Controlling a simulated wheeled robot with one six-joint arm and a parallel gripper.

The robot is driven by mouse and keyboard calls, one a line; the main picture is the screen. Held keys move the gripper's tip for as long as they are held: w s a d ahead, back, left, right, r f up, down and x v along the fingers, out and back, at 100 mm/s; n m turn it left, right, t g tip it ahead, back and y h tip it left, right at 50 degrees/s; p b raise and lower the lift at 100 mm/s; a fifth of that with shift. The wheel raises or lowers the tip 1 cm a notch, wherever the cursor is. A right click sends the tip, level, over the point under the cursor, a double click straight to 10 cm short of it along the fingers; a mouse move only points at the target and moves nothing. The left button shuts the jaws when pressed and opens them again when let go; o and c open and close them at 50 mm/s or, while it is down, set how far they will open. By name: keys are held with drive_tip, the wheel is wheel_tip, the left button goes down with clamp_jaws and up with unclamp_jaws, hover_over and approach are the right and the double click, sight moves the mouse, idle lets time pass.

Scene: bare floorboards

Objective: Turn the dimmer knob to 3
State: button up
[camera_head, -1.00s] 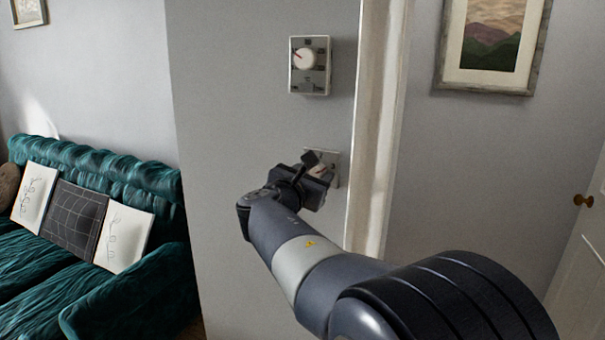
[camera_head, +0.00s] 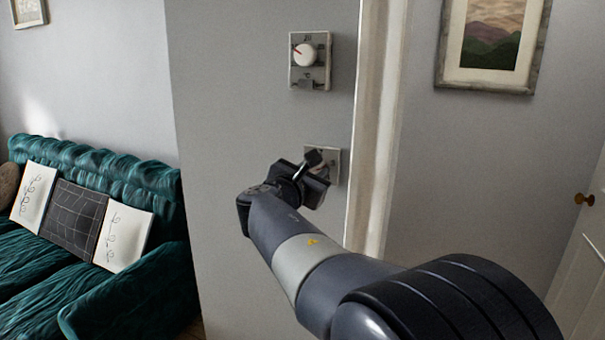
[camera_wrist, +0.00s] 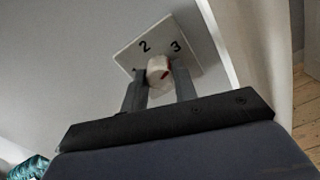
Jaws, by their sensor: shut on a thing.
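The dimmer is a pale square plate (camera_wrist: 190,32) on the wall, with a white knob (camera_wrist: 158,70) at its middle. My gripper (camera_wrist: 160,80) is shut on the knob, one finger on each side. In the head view my gripper (camera_head: 322,166) covers much of the plate (camera_head: 334,156) and the knob's setting cannot be read there.
A second wall control (camera_head: 322,78) with a round white knob sits above the dimmer. A white door frame (camera_head: 375,130) stands close on the right. A green sofa (camera_head: 130,300) is at left, and a framed picture (camera_head: 490,88) hangs at right.

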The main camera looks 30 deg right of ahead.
drive_tip(key=o, duration=1)
drive_tip(key=shift+c, duration=0.2)
drive_tip(key=shift+a, duration=0.1)
drive_tip(key=v, duration=1.1)
drive_tip(key=shift+b, duration=0.35)
drive_tip(key=shift+r, duration=0.1)
drive_tip(key=x, duration=1.1)
drive_tip(key=shift+w+d+p, duration=0.1)
drive_tip(key=shift+d+p, duration=0.15)
drive_tip(key=shift+p, duration=0.15)
drive_tip(key=shift+a+p, duration=0.1)
drive_tip(key=shift+p, duration=0.25)
drive_tip(key=shift+a+n, duration=0.1)
drive_tip(key=shift+n, duration=0.3)
